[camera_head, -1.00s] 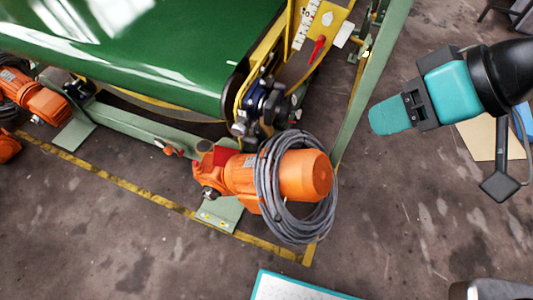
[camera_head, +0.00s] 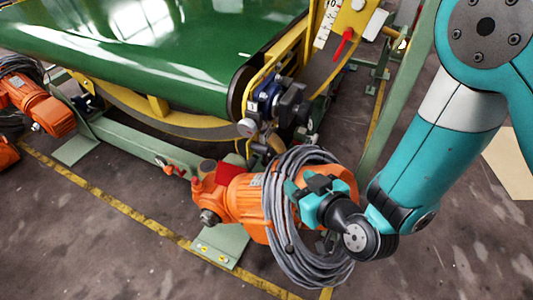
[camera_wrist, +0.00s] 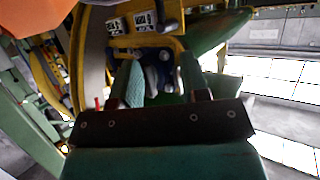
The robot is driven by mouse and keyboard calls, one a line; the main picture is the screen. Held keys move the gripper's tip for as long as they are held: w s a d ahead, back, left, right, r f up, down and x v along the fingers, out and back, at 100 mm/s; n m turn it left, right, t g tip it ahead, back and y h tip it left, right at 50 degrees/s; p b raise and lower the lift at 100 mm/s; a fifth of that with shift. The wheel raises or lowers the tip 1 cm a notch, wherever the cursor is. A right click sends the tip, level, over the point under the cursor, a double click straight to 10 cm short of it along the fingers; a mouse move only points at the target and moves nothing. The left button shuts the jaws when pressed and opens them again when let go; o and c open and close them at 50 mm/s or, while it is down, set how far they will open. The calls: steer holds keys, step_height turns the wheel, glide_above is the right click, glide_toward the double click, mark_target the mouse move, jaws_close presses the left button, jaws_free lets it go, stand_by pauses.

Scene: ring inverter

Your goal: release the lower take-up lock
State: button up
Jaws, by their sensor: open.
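In the head view one red lever (camera_head: 343,43) sits on the yellow bracket beside a white scale at the upper right. Another red handle (camera_head: 172,169) is low on the green frame, left of the orange motor. I cannot tell which of them is the lower take-up lock. My gripper (camera_head: 308,188) is in front of the orange motor (camera_head: 240,193) and its cable coil, apart from both red handles. In the wrist view its two fingers (camera_wrist: 160,82) are spread, with a yellow plate and dark fittings beyond. A small red piece (camera_wrist: 97,103) shows left of the fingers.
A grey cable coil (camera_head: 283,235) hangs around the motor, close to my gripper. The green belt (camera_head: 150,50) and a dark blue fitting (camera_head: 265,100) are behind it. A green post (camera_head: 400,100) stands right of the yellow bracket. The floor at the front left is clear.

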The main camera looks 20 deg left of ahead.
mark_target(266, 158)
steer(key=p+x, duration=0.8)
steer(key=x, duration=0.5)
steer(key=shift+w+a+f+p, duration=0.2)
steer(key=shift+f+p, duration=0.1)
steer(key=shift+p, duration=0.05)
steer(key=shift+w+a+f, duration=0.25)
steer(key=shift+w+a, duration=0.2)
steer(key=shift+a, duration=0.1)
steer(key=shift+c, duration=0.2)
jaws_close()
